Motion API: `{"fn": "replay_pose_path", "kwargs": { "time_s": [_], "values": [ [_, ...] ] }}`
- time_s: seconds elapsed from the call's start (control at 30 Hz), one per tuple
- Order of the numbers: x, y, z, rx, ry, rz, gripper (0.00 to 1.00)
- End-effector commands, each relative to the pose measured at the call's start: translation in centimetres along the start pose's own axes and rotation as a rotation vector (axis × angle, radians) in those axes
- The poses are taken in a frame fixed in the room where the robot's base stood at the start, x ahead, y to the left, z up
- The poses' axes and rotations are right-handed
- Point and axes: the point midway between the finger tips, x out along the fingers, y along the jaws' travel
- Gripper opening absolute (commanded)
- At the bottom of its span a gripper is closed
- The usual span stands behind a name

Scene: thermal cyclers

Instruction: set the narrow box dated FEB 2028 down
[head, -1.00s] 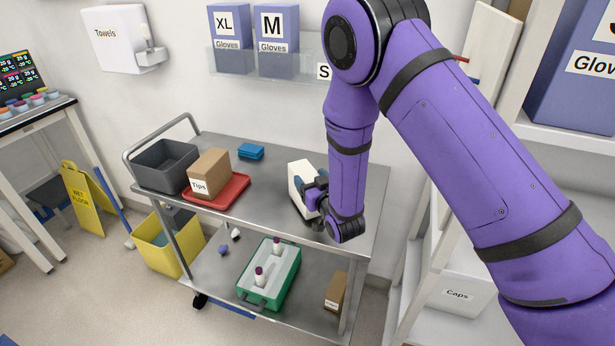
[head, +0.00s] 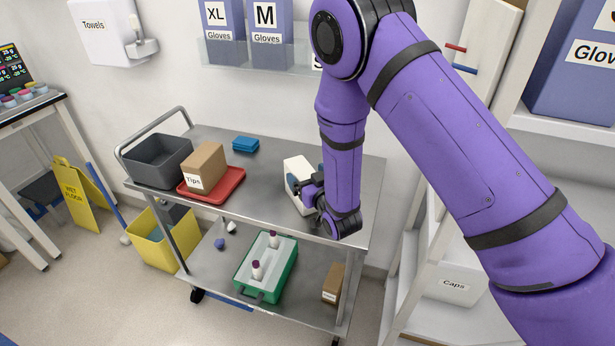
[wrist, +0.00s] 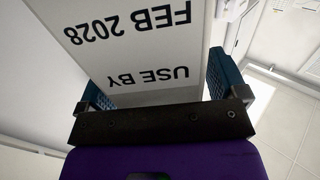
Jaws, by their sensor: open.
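The narrow white box (head: 297,173) stands on the right part of the cart's top shelf (head: 262,190). In the wrist view its white face (wrist: 150,45) reads "USE BY FEB 2028", upside down in the picture. My gripper (head: 306,186) is at the box, low over the shelf. In the wrist view my gripper (wrist: 158,88) is open, with one blue finger pad on each side of the box and a gap showing beside the right pad. The head view does not show clearly how the box's base meets the shelf, since my gripper hides part of it.
A red tray (head: 232,186) with a brown Tips box (head: 206,167), a grey bin (head: 150,172) and a blue item (head: 246,144) are on the top shelf's left half. The middle is clear. A green rack (head: 285,275) and a small brown box (head: 333,283) are below.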

Motion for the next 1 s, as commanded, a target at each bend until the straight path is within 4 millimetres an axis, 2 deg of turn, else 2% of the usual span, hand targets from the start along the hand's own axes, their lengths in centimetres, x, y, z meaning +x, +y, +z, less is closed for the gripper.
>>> {"fn": "replay_pose_path", "kwargs": {
  "time_s": [0.17, 0.4, 0.6, 0.8, 1.0],
  "values": [
    [-2.6, 0.0, 0.1, 0.0, -0.004, 0.001, 0.91],
    [-7.5, 0.0, 0.1, -0.001, -0.005, 0.001, 0.91],
    [-10.5, 0.0, 0.1, 0.0, -0.004, 0.0, 0.91],
    [-11.8, 0.0, 0.0, 0.0, -0.001, 0.0, 0.91],
    [-11.9, 0.0, 0.0, 0.0, 0.0, 0.0, 0.91]
  ]
}}
